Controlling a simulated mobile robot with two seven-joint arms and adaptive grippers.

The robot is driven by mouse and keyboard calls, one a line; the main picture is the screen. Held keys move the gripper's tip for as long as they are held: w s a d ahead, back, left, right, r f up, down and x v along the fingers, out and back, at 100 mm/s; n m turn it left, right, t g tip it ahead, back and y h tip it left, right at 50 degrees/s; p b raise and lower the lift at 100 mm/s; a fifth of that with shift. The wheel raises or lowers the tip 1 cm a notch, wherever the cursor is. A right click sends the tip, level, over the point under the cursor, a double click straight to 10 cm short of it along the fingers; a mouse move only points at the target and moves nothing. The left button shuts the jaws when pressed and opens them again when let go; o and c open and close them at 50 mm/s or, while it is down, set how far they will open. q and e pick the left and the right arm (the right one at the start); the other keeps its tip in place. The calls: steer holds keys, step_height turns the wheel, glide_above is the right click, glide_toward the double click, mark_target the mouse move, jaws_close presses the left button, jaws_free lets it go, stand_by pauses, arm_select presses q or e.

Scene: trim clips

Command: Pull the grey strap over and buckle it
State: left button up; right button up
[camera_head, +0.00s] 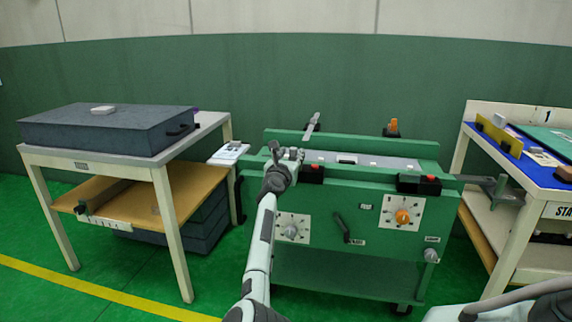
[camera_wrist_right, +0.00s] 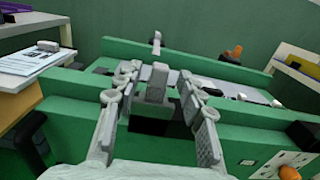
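The grey strap (camera_head: 312,126) stands up, slightly tilted, at the far rail of the green bench; it also shows in the right wrist view (camera_wrist_right: 157,43). A black buckle block with a red button (camera_head: 312,172) sits on the near rail. My right gripper (camera_head: 288,156) is above the near rail, just left of that block. In the right wrist view its two fingers (camera_wrist_right: 158,82) flank a grey blocky piece (camera_wrist_right: 156,85) above a black block. I cannot tell whether this piece joins the strap or whether the fingers touch it. My left gripper is not in view.
An orange clip (camera_head: 392,127) stands at the far rail. A second black block with a red button (camera_head: 430,183) is on the near rail. A cream table with a dark case (camera_head: 95,130) stands left, and a blue-topped table (camera_head: 518,158) stands right.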

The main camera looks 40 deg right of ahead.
steer(key=v, duration=0.9)
steer(key=shift+s+a+f, duration=0.1)
steer(key=shift+s+a, duration=0.05)
steer(key=shift+a, duration=0.05)
stand_by(0.3)
